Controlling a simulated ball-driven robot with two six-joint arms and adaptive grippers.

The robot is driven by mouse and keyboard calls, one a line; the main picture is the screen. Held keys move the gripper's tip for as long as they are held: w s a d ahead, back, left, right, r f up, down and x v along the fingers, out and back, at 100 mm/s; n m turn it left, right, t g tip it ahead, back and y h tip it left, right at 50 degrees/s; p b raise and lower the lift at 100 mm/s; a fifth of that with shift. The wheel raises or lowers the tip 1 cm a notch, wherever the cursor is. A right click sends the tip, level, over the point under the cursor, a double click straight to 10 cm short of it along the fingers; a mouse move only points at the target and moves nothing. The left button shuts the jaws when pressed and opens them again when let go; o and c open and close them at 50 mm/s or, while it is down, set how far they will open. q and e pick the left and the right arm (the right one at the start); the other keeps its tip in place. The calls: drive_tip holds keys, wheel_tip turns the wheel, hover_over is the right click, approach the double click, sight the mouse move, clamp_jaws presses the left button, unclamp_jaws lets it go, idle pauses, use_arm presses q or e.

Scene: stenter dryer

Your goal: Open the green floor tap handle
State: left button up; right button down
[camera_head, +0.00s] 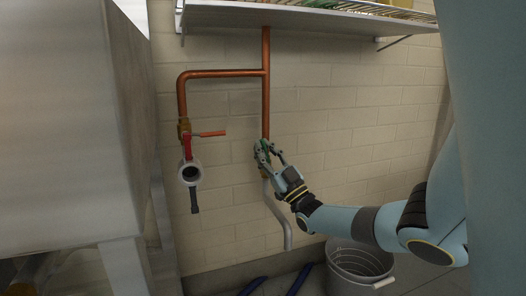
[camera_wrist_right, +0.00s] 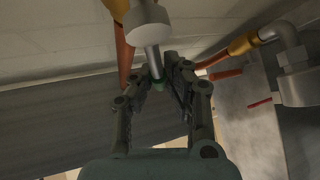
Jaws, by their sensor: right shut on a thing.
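The green floor tap handle (camera_head: 264,153) is on the vertical copper pipe on the brick wall, mostly covered by my gripper's fingers. How far the handle is turned cannot be told. My left gripper is not in view.
A red-handled tap (camera_head: 188,147) with a grey outlet hangs on the branch pipe (camera_head: 220,73) to the left. A grey bent pipe (camera_head: 280,215) runs down below the green tap. A bucket (camera_head: 345,285) stands on the floor. A shelf (camera_head: 300,18) is above, a metal cabinet (camera_head: 55,130) at left.

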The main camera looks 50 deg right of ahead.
drive_tip(key=shift+f, duration=0.15)
drive_tip(key=c, duration=1.3)
unclamp_jaws()
drive_tip(key=v, duration=1.2)
